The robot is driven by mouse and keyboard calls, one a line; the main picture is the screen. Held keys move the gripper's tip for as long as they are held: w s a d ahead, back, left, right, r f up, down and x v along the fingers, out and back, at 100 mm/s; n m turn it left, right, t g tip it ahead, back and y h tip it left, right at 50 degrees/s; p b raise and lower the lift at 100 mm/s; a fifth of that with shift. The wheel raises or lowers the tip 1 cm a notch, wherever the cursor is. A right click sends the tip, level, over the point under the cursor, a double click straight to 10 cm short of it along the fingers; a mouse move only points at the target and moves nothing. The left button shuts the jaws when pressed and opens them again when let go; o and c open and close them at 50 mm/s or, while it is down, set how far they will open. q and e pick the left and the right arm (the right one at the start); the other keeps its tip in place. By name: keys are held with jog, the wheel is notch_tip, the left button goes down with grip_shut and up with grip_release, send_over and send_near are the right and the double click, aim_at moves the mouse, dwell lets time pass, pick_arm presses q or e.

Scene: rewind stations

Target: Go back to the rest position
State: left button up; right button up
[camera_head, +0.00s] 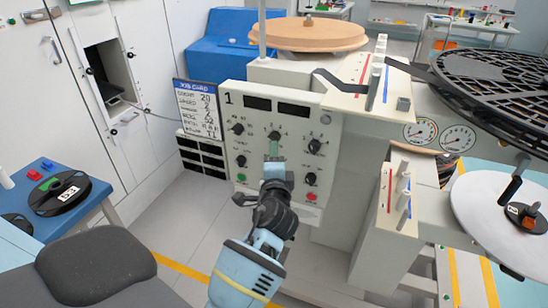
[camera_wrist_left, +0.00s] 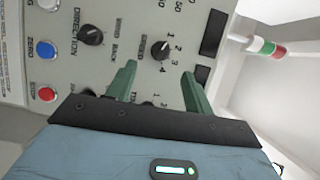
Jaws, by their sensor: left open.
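My left gripper (camera_head: 273,147) reaches up from the lower middle in the head view, in front of the control panel (camera_head: 231,97) marked 1. Its fingers overlap the panel below the middle upper knob (camera_head: 274,135). In the left wrist view the two green fingers of the gripper (camera_wrist_left: 159,72) stand apart with nothing between them. The speed knob (camera_wrist_left: 159,49) shows just beyond the fingertips. I cannot tell whether the fingers touch the panel. My right gripper is in neither view.
The panel carries more knobs, including a direction knob (camera_wrist_left: 90,35), and a red button (camera_wrist_left: 46,94). A chair (camera_head: 95,262) and blue table (camera_head: 45,218) stand at left. A large black reel (camera_head: 490,85) and a white disc (camera_head: 488,205) are at right. Floor shows left of the panel.

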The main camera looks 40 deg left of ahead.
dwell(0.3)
pick_arm(q)
jog(key=s+d+f+n+g+h+p, duration=0.1)
jog(key=s+d+f+h+p, duration=0.2)
jog(key=s+f, duration=0.45)
jog(key=s+d+f+n+g+h, duration=0.1)
jog(key=s+d+f+h, duration=0.25)
jog(key=s+f, duration=0.45)
jog(key=s+d+f+n+g+h+p, duration=0.1)
jog(key=s+d+f+n+h, duration=0.1)
jog(key=s, duration=0.6)
jog(key=s+d+f+n+g+h+p, duration=0.1)
jog(key=s+d+f+n+h, duration=0.1)
jog(key=s, duration=0.6)
jog(key=s+d+f+n+g+h+p, duration=0.1)
jog(key=s+d+f, duration=0.3)
jog(key=s, duration=0.5)
jog(key=shift+f+n+g+h, duration=0.4)
jog(key=shift+n+h, duration=0.15)
jog(key=shift+n, duration=0.25)
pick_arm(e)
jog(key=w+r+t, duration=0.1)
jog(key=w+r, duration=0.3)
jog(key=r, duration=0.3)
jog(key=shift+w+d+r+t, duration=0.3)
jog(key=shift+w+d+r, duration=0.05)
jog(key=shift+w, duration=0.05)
